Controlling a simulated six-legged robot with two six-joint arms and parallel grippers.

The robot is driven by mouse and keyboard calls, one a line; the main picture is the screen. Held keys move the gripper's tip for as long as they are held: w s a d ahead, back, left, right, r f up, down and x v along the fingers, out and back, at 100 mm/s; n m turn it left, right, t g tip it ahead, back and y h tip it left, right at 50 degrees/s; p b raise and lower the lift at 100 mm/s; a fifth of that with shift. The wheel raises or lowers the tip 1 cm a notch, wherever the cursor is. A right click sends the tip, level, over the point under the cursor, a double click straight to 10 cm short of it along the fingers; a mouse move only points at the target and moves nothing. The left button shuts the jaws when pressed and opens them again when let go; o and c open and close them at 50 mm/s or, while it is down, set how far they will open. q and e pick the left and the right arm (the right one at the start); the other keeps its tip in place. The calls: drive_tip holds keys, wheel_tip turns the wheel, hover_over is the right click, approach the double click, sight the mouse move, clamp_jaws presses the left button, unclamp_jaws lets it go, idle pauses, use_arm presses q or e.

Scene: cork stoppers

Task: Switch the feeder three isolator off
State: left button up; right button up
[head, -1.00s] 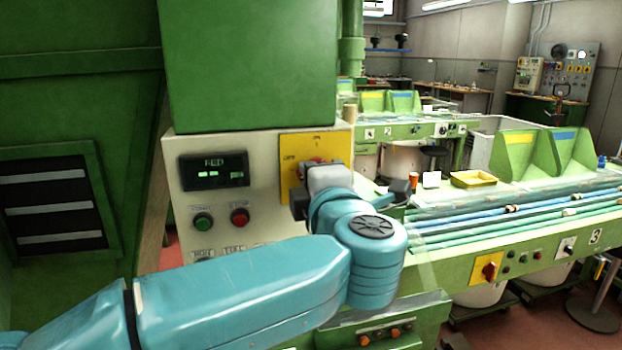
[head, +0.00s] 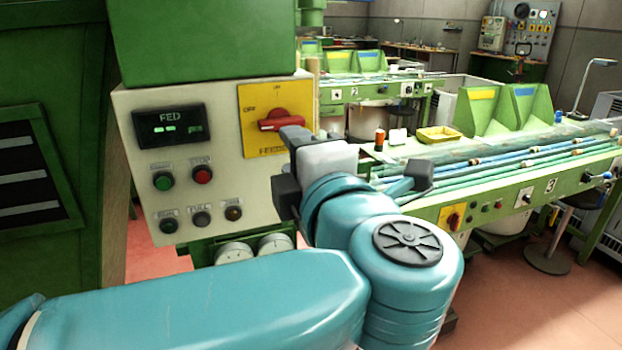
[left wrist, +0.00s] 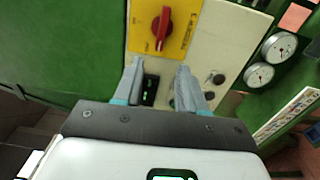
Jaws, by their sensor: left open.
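A red rotary isolator handle (head: 283,120) sits on a yellow plate (head: 252,137) on the cream panel. OFF is printed at the plate's left; the lettering below the handle is partly hidden by my gripper. The handle lies about level. In the left wrist view the red handle (left wrist: 163,27) stands lengthwise on the yellow plate, beyond the fingertips. My left gripper (head: 288,165) is just below and right of the handle in the head view. In the wrist view the gripper (left wrist: 160,76) is open, with nothing between its fingers and a gap to the handle. My right gripper is not in view.
The panel also has a lit display (head: 170,128), a green button (head: 163,181) and a red button (head: 202,175). Two round gauges (head: 235,252) sit below. A bench marked 3 (head: 549,186) at right carries another red knob on a yellow plate (head: 453,217). Red floor is open at lower right.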

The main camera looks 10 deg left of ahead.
use_arm(q)
drive_tip(key=v, duration=0.5)
drive_tip(key=shift+s+d, duration=0.1)
drive_tip(key=w+d+f+m+t+h+p, duration=0.2)
drive_tip(key=w+f+m+h, duration=0.3)
drive_tip(key=w+f+m, duration=0.9)
wheel_tip(320, 180, down, 18)
drive_tip(key=w+a+m+g+h, duration=0.1)
drive_tip(key=w+m+g+h, duration=0.1)
drive_tip(key=m+h, duration=0.15)
drive_tip(key=s+a+f+m+g+h+p, duration=0.1)
drive_tip(key=s+a+f+m+g, duration=0.2)
drive_tip(key=f, duration=0.6)
drive_tip(key=s+f+g+h+p, duration=0.15)
drive_tip(key=s+f+g, duration=0.3)
drive_tip(key=f, duration=0.45)
drive_tip(key=s+f+g+h, duration=0.1)
drive_tip(key=s+f+g, duration=0.1)
drive_tip(key=s, duration=0.5)
drive_tip(key=s+a+f+m+g+h, duration=0.1)
drive_tip(key=s+f+g, duration=0.1)
drive_tip(key=s+f, duration=0.3)
drive_tip(key=s+f+m+g+h, duration=0.1)
drive_tip(key=s+f+g, duration=0.2)
drive_tip(key=s, duration=0.6)
drive_tip(key=shift+s+a+f, duration=0.25)
drive_tip(key=shift+f, duration=0.2)
